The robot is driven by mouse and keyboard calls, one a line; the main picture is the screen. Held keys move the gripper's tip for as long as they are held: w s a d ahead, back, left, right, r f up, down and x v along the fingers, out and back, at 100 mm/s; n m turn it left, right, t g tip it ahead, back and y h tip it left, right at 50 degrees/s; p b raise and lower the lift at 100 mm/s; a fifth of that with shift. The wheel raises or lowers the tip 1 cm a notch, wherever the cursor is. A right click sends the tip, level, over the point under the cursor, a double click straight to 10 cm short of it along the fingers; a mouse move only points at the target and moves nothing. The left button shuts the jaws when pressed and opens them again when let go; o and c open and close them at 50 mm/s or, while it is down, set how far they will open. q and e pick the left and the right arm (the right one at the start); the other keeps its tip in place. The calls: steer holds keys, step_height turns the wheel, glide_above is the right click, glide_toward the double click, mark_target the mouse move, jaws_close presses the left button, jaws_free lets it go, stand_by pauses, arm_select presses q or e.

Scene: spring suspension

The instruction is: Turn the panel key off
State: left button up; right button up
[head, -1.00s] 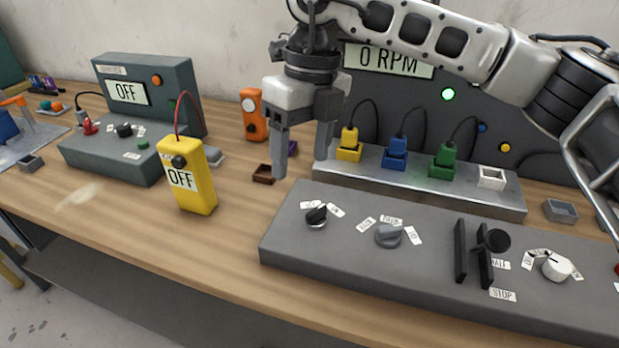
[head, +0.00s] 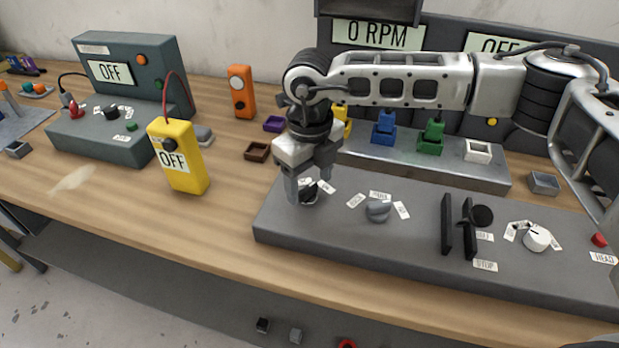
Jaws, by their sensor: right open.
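The panel key is a small black knob (head: 310,194) on a light round base, at the left end of the grey control panel (head: 345,225). White labels lie beside it, partly covered. My right gripper (head: 308,186) points down over this key, with its open fingers on either side of it. I cannot tell whether the fingers touch the knob. The key's exact angle is hard to read behind the fingers. My left gripper is not in view.
The same panel carries a grey selector knob (head: 378,210), a black lever (head: 468,228), a white dial (head: 537,237) and a red button (head: 599,240). Behind are coloured plugs (head: 384,130) on a metal strip. A yellow box (head: 180,158) reading OFF stands left. Wooden table is clear in front of it.

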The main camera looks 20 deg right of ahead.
steer(key=shift+f, duration=0.65)
steer(key=c, duration=1)
